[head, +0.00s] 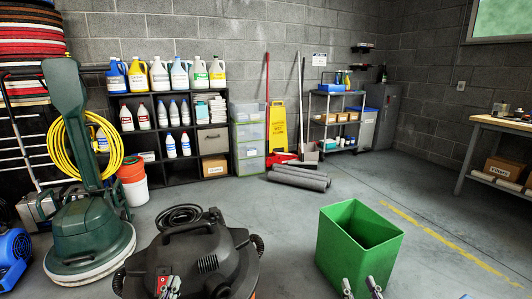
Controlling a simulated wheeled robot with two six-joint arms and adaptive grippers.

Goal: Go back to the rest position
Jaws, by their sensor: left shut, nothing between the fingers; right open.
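My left gripper (169,288) shows at the bottom edge, in front of the dark vacuum-like machine (205,255). It is shut with nothing in it. My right gripper (361,287) shows at the bottom edge, in front of the green bin (334,250). Its two fingers are apart and empty. Most of both arms is out of view. A green floor buffer (82,240) with a yellow coiled cable stands at the left, with a pale pad under its base. A stack of red, white, tan and dark pads (30,45) is at the upper left.
A black shelf (183,130) with bottles stands at the back wall. An orange-and-white bucket (133,184), a blue blower (12,258) and dark rolls (298,178) are on the floor. A workbench (500,125) stands at right. Floor right of the bin is mostly clear.

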